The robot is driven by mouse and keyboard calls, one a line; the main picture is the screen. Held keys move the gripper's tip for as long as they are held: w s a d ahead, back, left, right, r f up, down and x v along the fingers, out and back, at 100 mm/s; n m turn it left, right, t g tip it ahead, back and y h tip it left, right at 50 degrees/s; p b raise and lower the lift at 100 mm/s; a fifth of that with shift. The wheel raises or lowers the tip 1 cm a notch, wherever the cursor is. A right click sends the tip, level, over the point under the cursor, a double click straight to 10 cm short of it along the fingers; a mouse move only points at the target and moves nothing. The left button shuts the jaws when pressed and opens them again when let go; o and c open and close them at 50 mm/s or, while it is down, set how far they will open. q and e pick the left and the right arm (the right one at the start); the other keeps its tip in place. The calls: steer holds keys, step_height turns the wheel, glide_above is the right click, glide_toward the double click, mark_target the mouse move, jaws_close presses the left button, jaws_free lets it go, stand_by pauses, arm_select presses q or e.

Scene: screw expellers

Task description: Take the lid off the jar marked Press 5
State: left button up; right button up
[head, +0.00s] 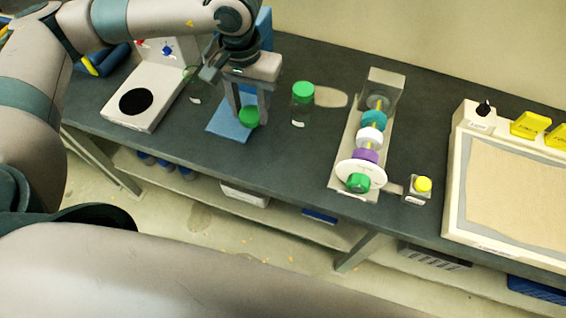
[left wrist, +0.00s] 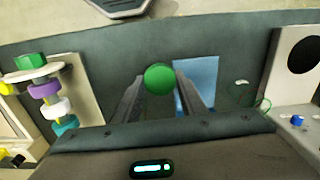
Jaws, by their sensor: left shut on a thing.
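My left gripper (head: 250,108) points down over the blue mat (head: 222,126) and is shut on a green lid (head: 250,118). The lid also shows between the fingers in the left wrist view (left wrist: 160,78). No jar body shows below it. A clear jar (head: 195,92) stands left of the gripper, partly hidden by it. The jar labels are too small to read, so I cannot tell which is Press 5. My right gripper is not in view.
A white scale-like box with a black disc (head: 133,102) is at the left. A screw expeller model with coloured rings (head: 370,138) stands right of the jars, with a yellow button box (head: 423,185) beside it. A large sand-coloured tray (head: 456,190) is at the far right.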

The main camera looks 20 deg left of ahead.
arm_select(q)
steer(key=shift+s+d+f+n, duration=0.1)
steer(key=shift+s+d+n, duration=0.1)
steer(key=shift+n, duration=0.35)
steer(key=shift+s+d+f+n, duration=0.1)
steer(key=shift+s+n, duration=0.05)
steer(key=shift+n, duration=0.4)
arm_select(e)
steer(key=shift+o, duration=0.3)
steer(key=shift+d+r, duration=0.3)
arm_select(q)
steer(key=n, duration=0.1)
steer(key=s+n+p, duration=0.1)
steer(key=shift+d+f+n, duration=0.1)
steer(key=shift+d+n, duration=0.2)
steer(key=s+d+n+p, duration=0.3)
steer(key=s+n, duration=0.3)
steer(key=n, duration=1.1)
steer(key=s+d+n+p, duration=0.4)
steer(key=s+d+n, duration=0.1)
steer(key=n, duration=1.3)
steer(key=shift+s+f+n, duration=0.3)
steer(key=shift+s+f, duration=0.15)
steer(key=shift+s, duration=0.2)
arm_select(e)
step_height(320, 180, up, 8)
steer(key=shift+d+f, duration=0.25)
